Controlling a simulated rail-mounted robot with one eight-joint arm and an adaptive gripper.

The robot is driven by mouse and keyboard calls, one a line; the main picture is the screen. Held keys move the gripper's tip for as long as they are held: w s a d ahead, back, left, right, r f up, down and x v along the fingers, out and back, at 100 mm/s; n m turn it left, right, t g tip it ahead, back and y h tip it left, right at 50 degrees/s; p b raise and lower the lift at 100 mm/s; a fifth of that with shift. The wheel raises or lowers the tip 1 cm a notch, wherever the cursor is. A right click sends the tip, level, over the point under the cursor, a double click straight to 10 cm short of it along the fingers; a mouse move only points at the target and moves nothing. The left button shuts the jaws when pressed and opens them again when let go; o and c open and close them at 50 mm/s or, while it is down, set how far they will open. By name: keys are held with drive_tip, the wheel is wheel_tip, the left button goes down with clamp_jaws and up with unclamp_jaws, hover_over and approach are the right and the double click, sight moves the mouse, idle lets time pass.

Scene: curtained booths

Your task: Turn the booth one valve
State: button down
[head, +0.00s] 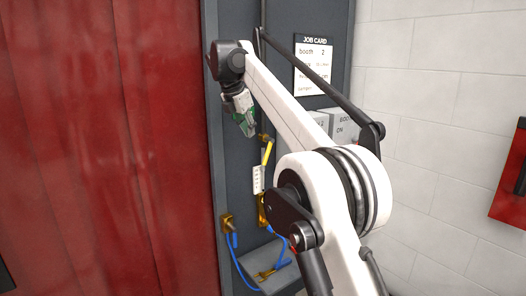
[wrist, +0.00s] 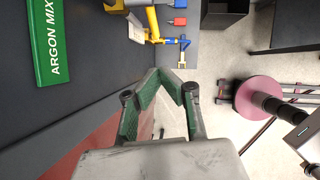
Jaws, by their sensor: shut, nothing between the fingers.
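My gripper (head: 246,125) is shut and empty in front of the grey panel in the head view. Its green-padded fingers meet at the tips in the wrist view (wrist: 161,73). A yellow valve handle (head: 267,153) is just below and right of it, apart from the fingertips. The handle also shows at the top of the wrist view (wrist: 153,20), beyond the fingers. A white tag (head: 258,178) hangs by the handle. The job card (head: 314,62) reads booth 2; I see no booth one label. My arm hides part of the panel.
A red curtain (head: 105,150) fills the left. Brass fittings (head: 228,222) with a blue hose (head: 237,262) sit low, above a grey shelf (head: 270,256). Grey boxes (head: 345,128) are behind my arm. A green ARGON MIX sign (wrist: 50,42) is on the panel. A pink disc (wrist: 258,102) stands on the floor.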

approach(264, 161)
wheel_tip(264, 161, down, 4)
drive_tip(key=shift+w+d+f+p, duration=0.35)
drive_tip(key=shift+w+d+f, duration=0.1)
drive_tip(key=shift+w, duration=0.2)
drive_tip(key=shift+w+d+f+p, duration=0.3)
drive_tip(key=shift+w+d+f, duration=0.1)
drive_tip(key=shift+w, duration=0.2)
